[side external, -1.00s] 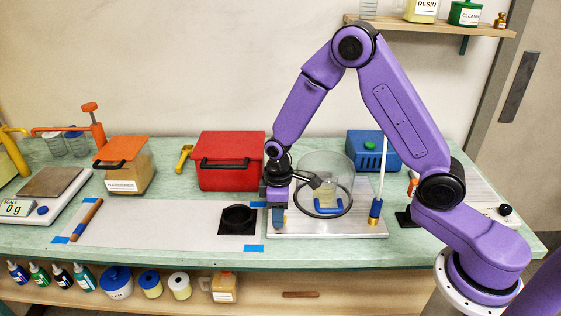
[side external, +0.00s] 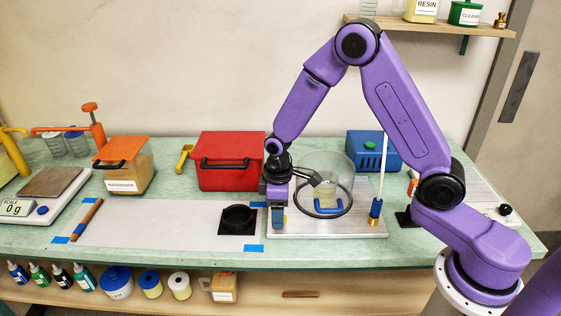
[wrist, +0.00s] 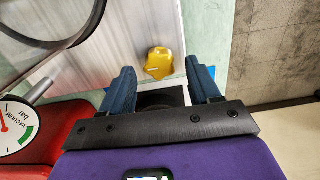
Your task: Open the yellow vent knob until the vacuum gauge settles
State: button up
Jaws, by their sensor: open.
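The yellow vent knob (wrist: 159,62) shows in the wrist view near the edge of the pale base plate, with a white mark on its top. My gripper (wrist: 160,73) is open, its two blue fingers on either side of the knob with small gaps to it. In the side view my gripper (side external: 278,214) points down at the plate's left end and largely hides the knob. The vacuum gauge (wrist: 15,128) is cut off by the left edge of the wrist view. Its red needle points up and left, and a green band lies on the right of the dial.
The clear vacuum chamber (side external: 328,164) stands on the base plate (side external: 355,227) just right of my gripper. A red box (side external: 232,170) is behind and left. A black round holder (side external: 238,217) sits on the white mat (side external: 150,222). The bench's front edge is close.

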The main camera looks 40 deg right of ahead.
jog(key=shift+r, duration=2.6)
jog(key=shift+s, duration=0.1)
jog(key=shift+s+a+r, duration=0.1)
jog(key=shift+s+r, duration=0.1)
jog(key=shift+r, duration=0.05)
jog(key=s+d+r+n, duration=0.1)
jog(key=s+r, duration=0.2)
jog(key=s, duration=0.6)
jog(key=s+d+r+n, duration=0.1)
jog(key=s+r, duration=0.2)
jog(key=s, duration=0.6)
jog(key=s+d+r+n, duration=0.2)
jog(key=s+r, duration=0.1)
jog(key=s, duration=0.6)
jog(key=shift+s+r, duration=0.25)
jog(key=shift+s, duration=0.05)
